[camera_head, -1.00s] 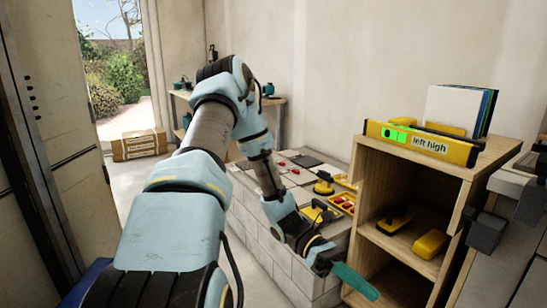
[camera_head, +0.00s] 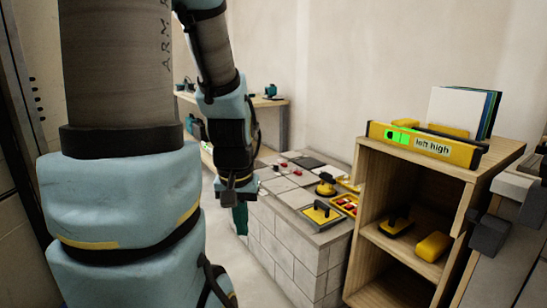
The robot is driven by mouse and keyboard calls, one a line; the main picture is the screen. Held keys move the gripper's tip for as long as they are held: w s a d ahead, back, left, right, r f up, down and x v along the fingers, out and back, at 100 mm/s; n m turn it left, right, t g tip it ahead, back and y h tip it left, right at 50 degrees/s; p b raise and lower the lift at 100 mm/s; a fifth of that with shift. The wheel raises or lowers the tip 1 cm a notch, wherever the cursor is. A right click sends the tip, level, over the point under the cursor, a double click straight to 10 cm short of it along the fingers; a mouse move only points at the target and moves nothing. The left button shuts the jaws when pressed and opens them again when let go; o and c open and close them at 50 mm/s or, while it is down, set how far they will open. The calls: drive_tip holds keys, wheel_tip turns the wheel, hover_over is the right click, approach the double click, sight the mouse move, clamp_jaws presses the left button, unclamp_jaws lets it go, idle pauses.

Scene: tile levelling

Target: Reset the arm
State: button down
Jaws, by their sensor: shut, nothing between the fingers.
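My arm rises large in the left of the head view and bends down in the middle. My gripper (camera_head: 240,220) hangs downward at its end, with teal fingers shut and nothing seen between them. It is just left of the tiled block (camera_head: 290,237), apart from the shelf. On the block's top lie grey tiles with small red pieces, and yellow tools with black handles, one of them a yellow trowel-like tool (camera_head: 321,212).
A wooden shelf (camera_head: 449,177) stands at the right. A yellow level (camera_head: 423,142) reading "left high" lies on top, before upright sheets (camera_head: 462,110). Yellow tools (camera_head: 433,246) lie inside. A workbench (camera_head: 275,101) stands at the back.

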wheel_tip(320, 180, up, 20)
drive_tip(key=p, duration=1.9)
drive_tip(key=shift+r+p, duration=0.15)
drive_tip(key=shift+p, duration=0.2)
drive_tip(key=shift+s, duration=0.1)
